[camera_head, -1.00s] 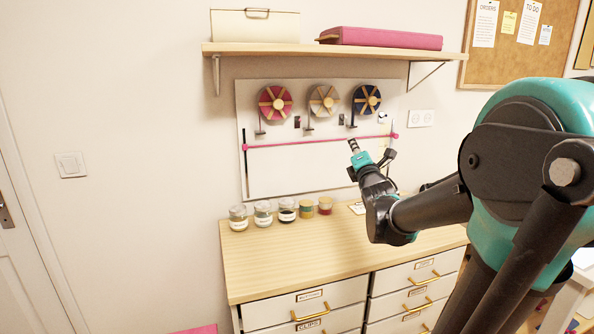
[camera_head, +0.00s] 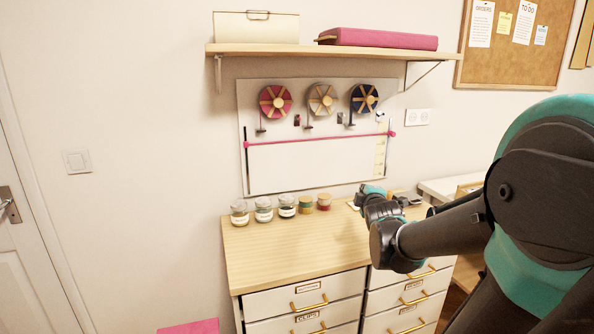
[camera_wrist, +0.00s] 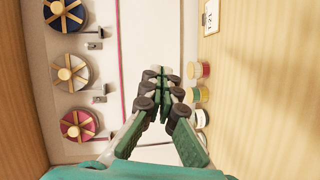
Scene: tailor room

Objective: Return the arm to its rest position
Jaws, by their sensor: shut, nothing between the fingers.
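My gripper (camera_wrist: 161,78) is shut and empty in the wrist view, its fingertips together in front of the white wall panel. In the head view my arm reaches in from the right, and my gripper (camera_head: 372,192) is above the right part of the wooden dresser top (camera_head: 270,255). Its fingertips are hard to make out there, partly hidden by my own wrist.
Several jars (camera_head: 264,210) stand along the dresser's back edge, left of my gripper. Ribbon spools (camera_head: 322,99) hang on the panel under a shelf (camera_head: 330,50). Drawers (camera_head: 307,300) are below. The dresser top's left and front are clear.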

